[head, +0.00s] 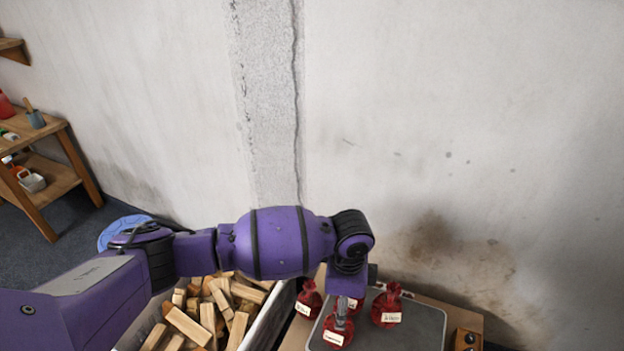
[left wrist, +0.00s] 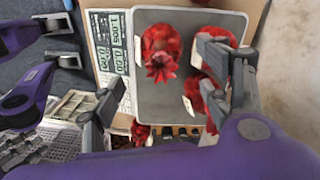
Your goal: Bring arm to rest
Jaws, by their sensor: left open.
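My left arm comes in from the left in the head view, and its gripper (head: 345,306) points down over a grey scale plate (head: 425,325). In the left wrist view its two fingers (left wrist: 165,95) are spread apart. Red bags with white labels are near it: one (head: 338,331) below the fingers, one (head: 388,309) to the right, and one (head: 309,300) at the plate's left side. The left wrist view shows red bags on the plate (left wrist: 160,45), partly hidden by a finger. My right gripper (left wrist: 76,42) shows at that view's left edge, its fingers apart.
A crate of wooden blocks (head: 208,312) stands under my left arm. A small wooden box (head: 466,341) is at the bench's right. The scale's display (left wrist: 108,40) is lit. A stained wall (head: 450,150) rises close behind. A wooden shelf table (head: 50,175) stands far left.

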